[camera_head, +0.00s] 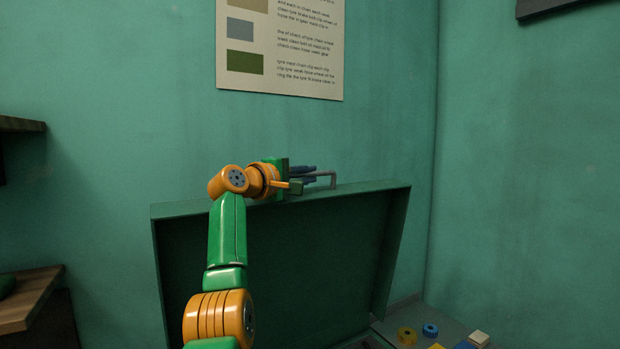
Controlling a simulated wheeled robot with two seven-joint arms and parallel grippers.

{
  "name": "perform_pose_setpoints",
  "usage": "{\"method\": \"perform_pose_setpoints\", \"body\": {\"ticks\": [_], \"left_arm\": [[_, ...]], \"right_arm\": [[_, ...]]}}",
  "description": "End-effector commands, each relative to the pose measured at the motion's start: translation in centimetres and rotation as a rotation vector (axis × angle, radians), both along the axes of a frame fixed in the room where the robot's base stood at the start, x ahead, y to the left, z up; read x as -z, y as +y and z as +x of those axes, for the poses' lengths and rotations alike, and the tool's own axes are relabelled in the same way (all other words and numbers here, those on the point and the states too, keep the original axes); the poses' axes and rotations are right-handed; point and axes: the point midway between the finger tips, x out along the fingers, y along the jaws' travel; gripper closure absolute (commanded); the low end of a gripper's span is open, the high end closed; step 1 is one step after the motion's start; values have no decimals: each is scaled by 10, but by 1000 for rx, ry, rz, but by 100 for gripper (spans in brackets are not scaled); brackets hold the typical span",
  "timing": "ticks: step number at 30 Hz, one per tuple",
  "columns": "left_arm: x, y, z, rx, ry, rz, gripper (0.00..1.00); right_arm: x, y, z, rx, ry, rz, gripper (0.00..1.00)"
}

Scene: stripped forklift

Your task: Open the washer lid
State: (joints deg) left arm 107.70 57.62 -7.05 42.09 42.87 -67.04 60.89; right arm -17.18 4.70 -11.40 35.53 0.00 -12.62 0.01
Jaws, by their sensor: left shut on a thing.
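The washer lid (378,192) is a dark green, shallow panel with a raised rim. It stands tilted up, its inside facing me, with its top edge in front of the teal wall. A grey handle (333,179) sticks up from that top edge. My left gripper (318,176) is at the lid's top edge, with its dark fingers shut on the handle. The fingertips are small in the view and partly overlap the handle. My orange and green left arm crosses in front of the lid's left part. My right gripper is not in view.
On the washer's grey surface (456,329) at lower right lie a yellow ring (406,336), a blue round part (430,330) and a pale block (479,338). A wooden shelf (28,298) is at lower left. A poster (280,50) hangs on the wall behind the lid.

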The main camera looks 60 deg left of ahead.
Motion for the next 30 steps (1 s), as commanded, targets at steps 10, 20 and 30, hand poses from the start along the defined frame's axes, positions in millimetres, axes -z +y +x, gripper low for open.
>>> {"method": "perform_pose_setpoints", "body": {"ticks": [10, 20, 30], "left_arm": [[0, 1, 0, -2, 1, 0, 100], [0, 0, 0, -1, 0, 0, 53], [5, -15, -48, -2, -6, 2, 53]], "right_arm": [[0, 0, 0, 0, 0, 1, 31], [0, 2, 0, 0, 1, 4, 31], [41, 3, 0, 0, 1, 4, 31]]}}
